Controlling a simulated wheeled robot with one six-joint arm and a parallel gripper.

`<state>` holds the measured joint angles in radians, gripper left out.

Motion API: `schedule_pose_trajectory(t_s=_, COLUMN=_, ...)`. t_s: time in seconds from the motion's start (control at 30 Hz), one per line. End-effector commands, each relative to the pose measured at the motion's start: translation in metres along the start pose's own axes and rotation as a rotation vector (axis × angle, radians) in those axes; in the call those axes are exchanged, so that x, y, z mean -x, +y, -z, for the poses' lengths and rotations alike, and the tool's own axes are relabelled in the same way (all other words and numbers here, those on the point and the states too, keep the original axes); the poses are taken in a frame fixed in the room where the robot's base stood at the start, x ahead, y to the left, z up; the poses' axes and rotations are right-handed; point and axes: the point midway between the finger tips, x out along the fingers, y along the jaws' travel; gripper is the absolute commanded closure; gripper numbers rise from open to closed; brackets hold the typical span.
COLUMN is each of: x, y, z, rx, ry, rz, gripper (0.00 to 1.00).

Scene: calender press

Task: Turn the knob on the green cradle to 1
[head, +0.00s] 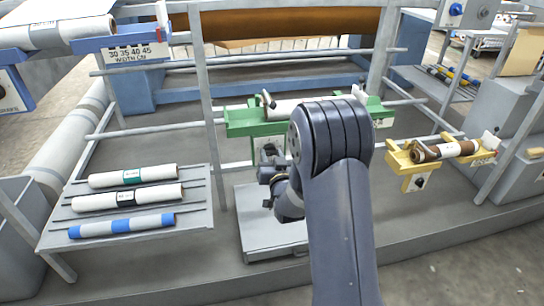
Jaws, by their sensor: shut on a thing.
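The green cradle (243,124) sits on the frame rails in the middle of the head view, with a pale roll (285,107) lying on it. A white dial plate (259,146) hangs under its left part. The knob at this plate is mostly hidden by my wrist and gripper, so its pointer and the number it shows cannot be read. My gripper (269,157) is at the front of the plate, shut on the knob; its fingertips are small and dark here. My arm covers the cradle's middle.
A grey rack (75,210) with several rolls is at left. A grey platform (262,230) lies below my wrist. Grey posts and rails surround the green cradle.

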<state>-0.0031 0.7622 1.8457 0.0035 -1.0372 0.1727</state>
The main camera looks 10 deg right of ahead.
Motion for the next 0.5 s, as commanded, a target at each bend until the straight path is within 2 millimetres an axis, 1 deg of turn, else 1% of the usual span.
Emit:
schedule_pose_trajectory(t_s=0.27, x=0.0, y=0.0004, z=-0.0014, rx=-0.022, ry=0.0, rz=0.0, gripper=0.86)
schedule_pose_trajectory(t_s=0.5, x=-0.0003, y=0.0009, z=-0.0037, rx=-0.136, ry=0.002, rz=0.0, gripper=0.86)
